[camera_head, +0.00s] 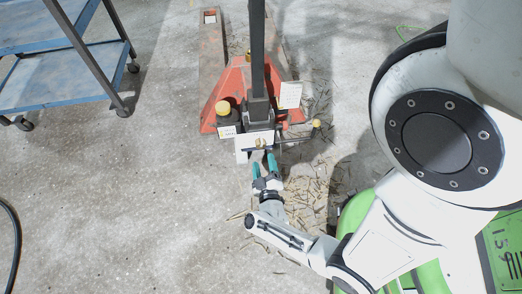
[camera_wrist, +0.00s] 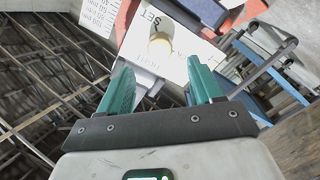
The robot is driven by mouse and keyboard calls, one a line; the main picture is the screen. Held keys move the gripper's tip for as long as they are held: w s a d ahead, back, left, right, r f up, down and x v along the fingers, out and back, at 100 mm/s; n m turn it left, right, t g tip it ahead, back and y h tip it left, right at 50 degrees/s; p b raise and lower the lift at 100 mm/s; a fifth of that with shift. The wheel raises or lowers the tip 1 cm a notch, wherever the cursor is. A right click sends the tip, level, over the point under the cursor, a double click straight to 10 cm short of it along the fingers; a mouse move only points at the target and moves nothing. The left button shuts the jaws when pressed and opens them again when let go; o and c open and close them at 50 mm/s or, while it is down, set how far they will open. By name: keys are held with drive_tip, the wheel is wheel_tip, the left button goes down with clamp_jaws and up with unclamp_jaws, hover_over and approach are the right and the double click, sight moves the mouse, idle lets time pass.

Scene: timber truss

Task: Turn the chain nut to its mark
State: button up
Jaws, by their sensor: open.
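A small brass-coloured round piece, which looks like the chain nut (camera_wrist: 160,46), stands out from a white plate (camera_wrist: 187,56) in the wrist view. Printing on the plate includes the word "SET" (camera_wrist: 155,20), rotated in the picture. In the head view the brass piece (camera_head: 260,142) is tiny on the white plate at the foot of a dark upright handle (camera_head: 257,60). My gripper (camera_head: 263,166) is just in front of the plate. In the wrist view its teal fingers (camera_wrist: 158,72) are apart with the nut between and beyond their tips. No contact shows.
The handle belongs to an orange-red pallet truck (camera_head: 232,84). A black reservoir with a yellow cap (camera_head: 223,107) stands left of the plate, and a thin bar with a yellow end (camera_head: 316,124) sticks out right. A blue cart (camera_head: 70,92) stands upper left. The left floor is largely clear.

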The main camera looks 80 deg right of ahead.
sight(261, 146)
drive_tip(key=b+x, duration=0.1)
drive_tip(key=x, duration=0.5)
drive_tip(key=shift+w+d, duration=0.1)
drive_tip(key=shift+d, duration=0.2)
drive_tip(key=shift+c, duration=0.4)
drive_tip(key=c, duration=1)
